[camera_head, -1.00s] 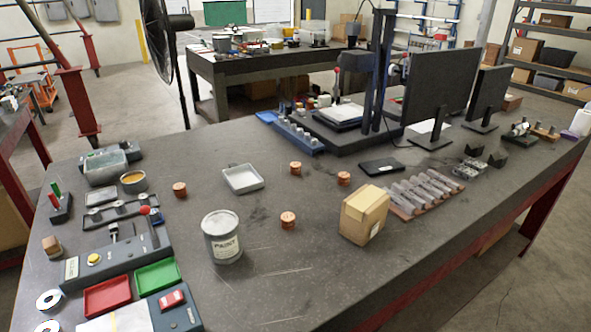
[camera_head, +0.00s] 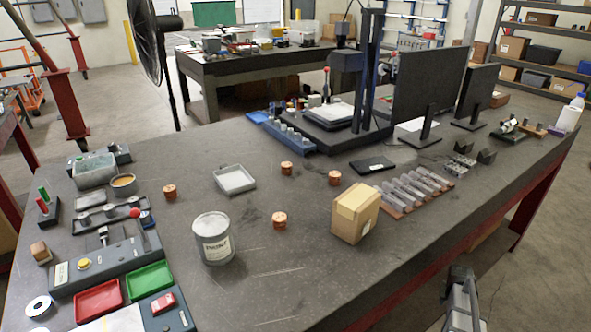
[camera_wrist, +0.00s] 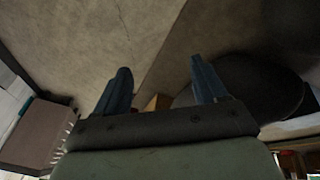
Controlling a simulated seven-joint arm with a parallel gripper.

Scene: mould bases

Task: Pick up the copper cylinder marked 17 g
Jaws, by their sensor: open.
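Several copper cylinders stand apart on the dark table in the head view: one at the left (camera_head: 170,191), one behind the middle (camera_head: 286,168), one right of it (camera_head: 335,177) and one nearer the front (camera_head: 280,220). Their markings are too small to read, so I cannot tell which is marked 17 g. My gripper (camera_wrist: 162,85) shows in the wrist view with its two blue fingers apart and nothing between them. Part of my arm shows at the bottom right of the head view, off the table's front edge, away from the cylinders. No cylinder shows in the wrist view.
A paint can (camera_head: 213,240) and a cardboard box (camera_head: 355,214) stand on either side of the front cylinder. A pale square tray (camera_head: 234,179) lies behind. A black flat device (camera_head: 373,165) and a rack of metal bars (camera_head: 413,190) lie right. The front middle of the table is clear.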

